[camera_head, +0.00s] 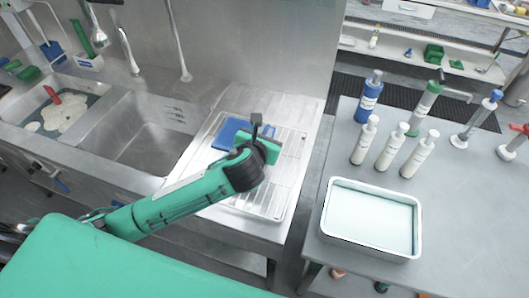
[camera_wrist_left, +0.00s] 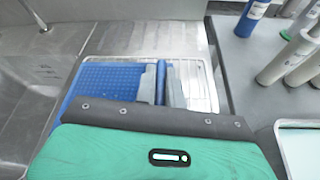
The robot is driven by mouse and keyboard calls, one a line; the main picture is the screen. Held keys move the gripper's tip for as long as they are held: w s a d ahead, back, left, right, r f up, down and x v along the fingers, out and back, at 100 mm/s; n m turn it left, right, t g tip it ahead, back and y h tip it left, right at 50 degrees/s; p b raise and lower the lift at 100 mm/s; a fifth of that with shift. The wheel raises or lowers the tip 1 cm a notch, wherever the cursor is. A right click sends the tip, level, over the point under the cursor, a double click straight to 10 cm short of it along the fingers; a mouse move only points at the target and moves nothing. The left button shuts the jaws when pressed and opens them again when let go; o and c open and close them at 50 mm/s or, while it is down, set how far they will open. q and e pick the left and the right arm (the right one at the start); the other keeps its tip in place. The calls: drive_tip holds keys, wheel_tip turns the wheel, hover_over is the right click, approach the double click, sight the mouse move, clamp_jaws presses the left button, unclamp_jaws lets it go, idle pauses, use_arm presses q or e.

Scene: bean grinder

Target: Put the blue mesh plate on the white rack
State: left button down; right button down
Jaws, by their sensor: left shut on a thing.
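The blue mesh plate (camera_head: 228,134) is over the far left part of the white rack (camera_head: 284,178), beside the sink. I cannot tell whether it rests on the wires or is held just above them. My left gripper (camera_head: 258,128) is above the rack at the plate's right side. In the left wrist view, the gripper (camera_wrist_left: 161,84) is shut on a blue edge of the plate (camera_wrist_left: 105,82), whose mesh spreads left of the fingers. The rack's wires (camera_wrist_left: 204,78) show to the right. My arm hides part of plate and rack. My right gripper is not in view.
The steel sink basin (camera_head: 150,130) lies left of the rack. Across a gap on the right, a grey table (camera_head: 455,190) holds a white tray (camera_head: 372,218), several white bottles (camera_head: 390,150) and a blue bottle (camera_head: 368,97). The rack's right part is bare.

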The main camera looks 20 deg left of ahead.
use_arm(q)
wheel_tip(320, 180, down, 9)
drive_tip(key=shift+r, duration=0.2)
idle(0.3)
drive_tip(key=c, duration=1.5)
unclamp_jaws()
drive_tip(key=b+v, duration=0.1)
drive_tip(key=v, duration=1.1)
drive_tip(key=shift+a, duration=0.15)
drive_tip(key=shift+s, duration=0.1)
